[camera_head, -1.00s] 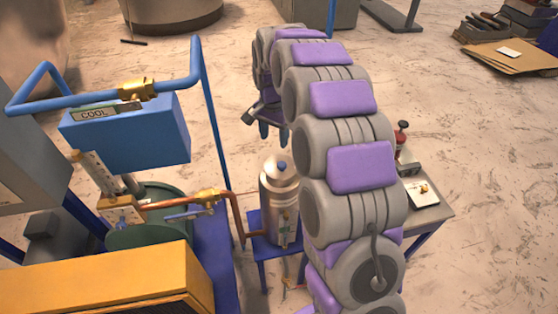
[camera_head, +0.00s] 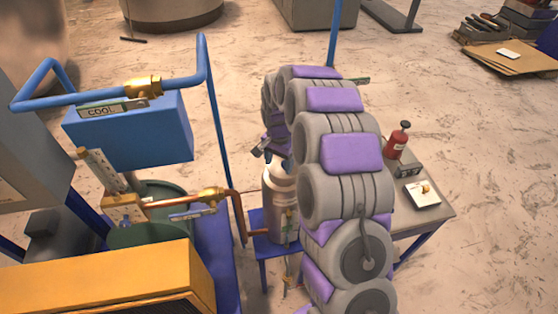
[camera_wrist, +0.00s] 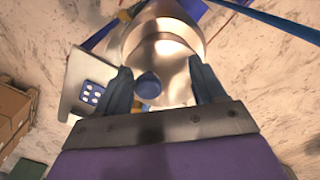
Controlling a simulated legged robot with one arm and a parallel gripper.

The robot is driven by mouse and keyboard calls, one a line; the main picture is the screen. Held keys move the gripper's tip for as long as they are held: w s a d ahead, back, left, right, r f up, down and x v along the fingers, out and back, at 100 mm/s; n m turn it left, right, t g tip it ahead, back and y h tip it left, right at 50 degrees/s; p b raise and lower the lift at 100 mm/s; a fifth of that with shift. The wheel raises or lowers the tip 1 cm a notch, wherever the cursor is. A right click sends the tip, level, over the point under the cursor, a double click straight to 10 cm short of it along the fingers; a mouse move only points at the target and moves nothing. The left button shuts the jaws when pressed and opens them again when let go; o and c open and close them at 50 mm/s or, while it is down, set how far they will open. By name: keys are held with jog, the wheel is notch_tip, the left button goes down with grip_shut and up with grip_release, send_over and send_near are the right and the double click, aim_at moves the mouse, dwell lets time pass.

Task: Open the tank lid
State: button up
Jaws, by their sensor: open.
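The tank (camera_head: 278,218) is a silvery cylinder standing on a blue stand in the head view, partly hidden by my arm. Its metal lid (camera_wrist: 160,50) with a blue knob (camera_wrist: 149,87) shows in the wrist view. My gripper (camera_wrist: 172,80) is open there, one dark blue finger on each side of the knob, with gaps to both. In the head view my gripper (camera_head: 268,152) is just above the tank top and mostly hidden behind my arm. I cannot tell the exact height of the fingers over the knob.
A copper pipe (camera_head: 237,207) with a brass valve stands close left of the tank. A blue box marked COOL (camera_head: 130,135) and blue pipes rise farther left. A small table (camera_head: 437,213) with a red bottle (camera_head: 397,140) stands right of my arm.

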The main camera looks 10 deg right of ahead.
jog(key=shift+s+d+r, duration=0.1)
jog(key=shift+d+r, duration=0.1)
jog(key=shift+d, duration=0.1)
jog(key=d, duration=0.3)
jog(key=c, duration=0.4)
jog(key=shift+c, duration=0.8)
jog(key=shift+a, duration=0.65)
jog(key=c, duration=0.3)
jog(key=shift+a, duration=0.15)
jog(key=shift+c, duration=0.7)
grip_shut()
